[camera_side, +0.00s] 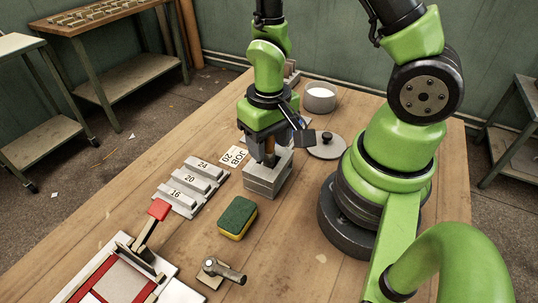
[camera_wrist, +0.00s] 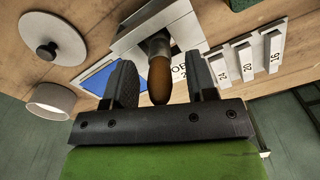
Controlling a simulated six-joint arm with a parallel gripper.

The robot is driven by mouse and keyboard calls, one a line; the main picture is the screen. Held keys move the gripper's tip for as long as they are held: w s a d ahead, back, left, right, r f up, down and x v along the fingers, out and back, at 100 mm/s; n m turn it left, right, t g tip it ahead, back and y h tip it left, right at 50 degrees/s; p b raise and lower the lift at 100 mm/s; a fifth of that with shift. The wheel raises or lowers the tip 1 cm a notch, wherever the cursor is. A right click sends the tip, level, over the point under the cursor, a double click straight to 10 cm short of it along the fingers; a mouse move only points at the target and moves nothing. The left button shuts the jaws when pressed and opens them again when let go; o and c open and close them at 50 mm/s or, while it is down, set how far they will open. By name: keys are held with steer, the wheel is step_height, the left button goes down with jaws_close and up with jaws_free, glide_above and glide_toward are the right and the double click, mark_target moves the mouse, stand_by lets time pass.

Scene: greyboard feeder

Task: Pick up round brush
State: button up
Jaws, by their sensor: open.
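The round brush stands in a grey block holder (camera_side: 264,183), its brown handle (camera_side: 269,159) upward beneath my gripper (camera_side: 268,152) in the side view. In the wrist view the rounded brown handle (camera_wrist: 159,80) and a grey collar (camera_wrist: 158,44) show between the two dark fingers of my gripper (camera_wrist: 161,82). The fingers are open, with a gap on both sides of the handle. The brush's lower end is hidden in the holder (camera_wrist: 183,28). In the side view the fingers and arm partly hide the brush.
A JOB 20 card (camera_side: 234,156) and grey bars marked 24, 20 and 16 (camera_side: 190,187) lie left of the holder. A green-yellow sponge (camera_side: 238,217) lies in front.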

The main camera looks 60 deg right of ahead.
jaws_close()
stand_by(0.3)
steer(key=shift+r, duration=5.05)
